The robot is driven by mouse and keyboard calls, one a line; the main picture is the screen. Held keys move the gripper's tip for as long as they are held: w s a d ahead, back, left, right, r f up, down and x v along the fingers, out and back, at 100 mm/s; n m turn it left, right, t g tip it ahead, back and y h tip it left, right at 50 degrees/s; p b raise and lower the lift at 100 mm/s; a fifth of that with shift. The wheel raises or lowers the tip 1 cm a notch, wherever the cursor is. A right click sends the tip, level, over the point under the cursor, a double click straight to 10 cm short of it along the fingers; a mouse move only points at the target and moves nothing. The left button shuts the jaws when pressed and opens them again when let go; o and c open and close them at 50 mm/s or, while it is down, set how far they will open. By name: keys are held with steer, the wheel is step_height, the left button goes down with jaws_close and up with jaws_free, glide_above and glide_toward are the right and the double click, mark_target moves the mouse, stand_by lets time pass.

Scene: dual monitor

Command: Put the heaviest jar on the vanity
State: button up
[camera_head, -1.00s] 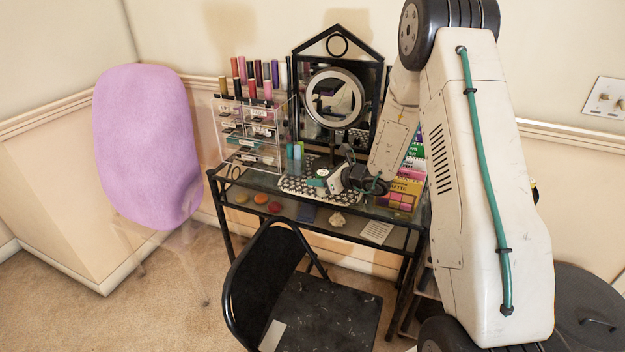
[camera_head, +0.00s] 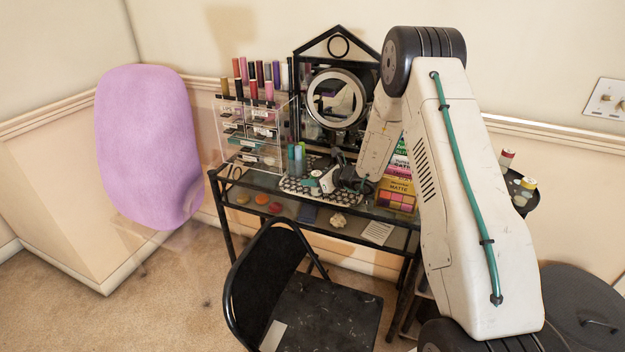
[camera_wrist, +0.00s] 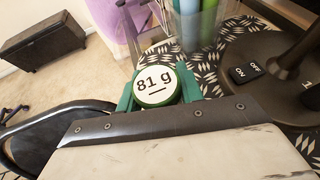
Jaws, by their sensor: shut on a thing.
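My gripper (camera_head: 322,181) is low over the vanity (camera_head: 245,184), a black-framed table with a glass top. In the wrist view its green fingers (camera_wrist: 155,92) are shut on either side of a jar (camera_wrist: 155,84) with a white lid marked "81 g". The jar is over the black-and-white patterned mat (camera_wrist: 215,70); I cannot tell whether it touches it. Two other small jars, one red-lidded (camera_head: 507,157) and one yellow-lidded (camera_head: 528,184), are at the right; their labels are unreadable.
A dark round tray (camera_head: 535,203) holds the other jars. Tall tubes (camera_wrist: 190,25) and a lamp base with a switch (camera_wrist: 255,75) flank the held jar. A clear organizer (camera_head: 250,140), ring mirror (camera_head: 337,98) and palettes (camera_head: 396,195) crowd the vanity. A black chair (camera_head: 320,310) stands in front.

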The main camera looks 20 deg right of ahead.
steer(key=o, duration=1)
steer(key=shift+f, duration=0.1)
